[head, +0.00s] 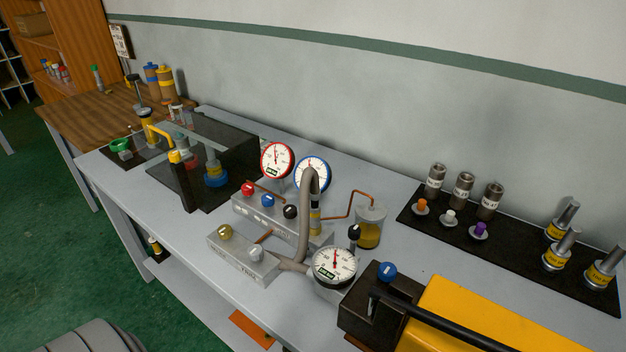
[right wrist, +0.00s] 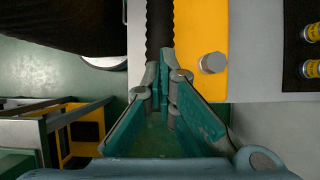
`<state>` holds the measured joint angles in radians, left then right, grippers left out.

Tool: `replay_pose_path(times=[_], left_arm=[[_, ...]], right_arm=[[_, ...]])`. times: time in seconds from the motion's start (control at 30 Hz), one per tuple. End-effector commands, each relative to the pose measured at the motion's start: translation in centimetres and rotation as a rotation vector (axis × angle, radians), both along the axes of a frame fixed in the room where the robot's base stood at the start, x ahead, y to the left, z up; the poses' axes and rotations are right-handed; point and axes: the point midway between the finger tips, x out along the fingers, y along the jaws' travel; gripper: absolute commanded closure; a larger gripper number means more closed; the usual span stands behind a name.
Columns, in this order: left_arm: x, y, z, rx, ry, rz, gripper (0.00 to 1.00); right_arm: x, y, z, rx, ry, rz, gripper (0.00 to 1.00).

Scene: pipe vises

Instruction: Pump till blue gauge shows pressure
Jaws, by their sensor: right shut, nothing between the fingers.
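The blue-rimmed gauge (head: 318,166) stands on a grey valve block in the head view. A grey hose partly hides its face, and its needle reading is too small to tell. The yellow pump (head: 495,308) lies at the bottom right with a long black handle (head: 440,325) along it. In the right wrist view the black ribbed handle grip (right wrist: 160,25) runs down to my right gripper (right wrist: 160,82). The gripper's fingers are shut and empty at the near end of the grip; I cannot tell whether they touch it. My left gripper is not in view.
A red-rimmed gauge (head: 276,160) stands left of the blue one, with coloured knobs below. A black-rimmed gauge (head: 334,266) sits by the pump. A black mat (head: 510,250) with metal fittings lies right. Bare grey tabletop (head: 385,185) shows behind the gauges.

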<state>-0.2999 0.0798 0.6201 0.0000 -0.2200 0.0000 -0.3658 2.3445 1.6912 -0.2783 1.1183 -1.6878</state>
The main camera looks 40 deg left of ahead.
Motion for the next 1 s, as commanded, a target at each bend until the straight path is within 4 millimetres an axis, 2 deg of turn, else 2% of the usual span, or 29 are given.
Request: replay_pose_path(times=[0.03, 0.17, 0.5, 1.0], left_arm=[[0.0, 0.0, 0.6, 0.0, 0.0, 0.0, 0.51], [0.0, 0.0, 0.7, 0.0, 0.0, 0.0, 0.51], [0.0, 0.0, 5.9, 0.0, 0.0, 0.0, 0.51], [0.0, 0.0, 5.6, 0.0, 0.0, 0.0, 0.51]], right_arm=[[0.0, 0.0, 0.7, -0.001, 0.0, 0.0, 1.0], [0.0, 0.2, 0.9, 0.0, 0.001, 0.0, 1.0], [0.0, 2.1, 7.9, -0.001, 0.0, 0.001, 1.0], [0.1, 2.3, 7.8, 0.0, 0.0, 0.0, 1.0]])
